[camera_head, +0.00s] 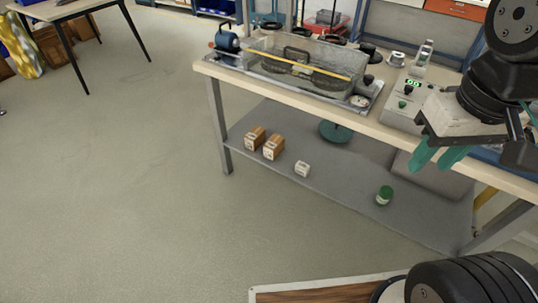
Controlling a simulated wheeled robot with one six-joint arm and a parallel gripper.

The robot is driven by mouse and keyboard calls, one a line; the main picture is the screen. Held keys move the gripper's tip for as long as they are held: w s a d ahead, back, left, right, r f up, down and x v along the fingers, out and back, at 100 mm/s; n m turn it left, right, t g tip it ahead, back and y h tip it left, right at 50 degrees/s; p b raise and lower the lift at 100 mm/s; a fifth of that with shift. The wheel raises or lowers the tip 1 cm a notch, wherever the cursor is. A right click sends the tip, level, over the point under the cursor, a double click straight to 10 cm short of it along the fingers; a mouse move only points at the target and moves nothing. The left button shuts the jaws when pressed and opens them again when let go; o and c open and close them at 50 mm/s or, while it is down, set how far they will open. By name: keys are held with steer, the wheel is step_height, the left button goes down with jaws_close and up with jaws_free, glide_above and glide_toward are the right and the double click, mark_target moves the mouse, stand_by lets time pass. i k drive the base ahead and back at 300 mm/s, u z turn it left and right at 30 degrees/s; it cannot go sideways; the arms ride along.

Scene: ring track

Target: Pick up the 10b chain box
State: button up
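Two small brown boxes with pale label faces, the left box (255,138) and the right box (273,147), stand side by side on the lower shelf of the workbench. A smaller white box (302,169) stands to their right. The print is too small to read, so I cannot tell which is the 10b chain box. My gripper (431,160) is at the right, high in view, in front of the bench's right part. Its two teal fingers point down and look apart, with nothing seen between them. It is well to the right of the boxes.
The lower shelf (330,200) also holds a green-lidded jar (384,195) and a dark green round object (335,131). The floor (130,190) at left is clear.

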mark_target(272, 147)
steer(key=u, duration=0.5)
steer(key=k, duration=1.2)
steer(key=u, duration=1.1)
steer(key=i, duration=0.8)
steer(key=u, duration=0.45)
steer(key=i, duration=1.95)
steer(key=z, duration=0.3)
steer(key=i, duration=1.05)
steer(key=z, duration=1.55)
steer(key=i, duration=0.9)
steer(key=z, duration=1.1)
steer(key=i, duration=0.55)
steer(key=u, duration=0.05)
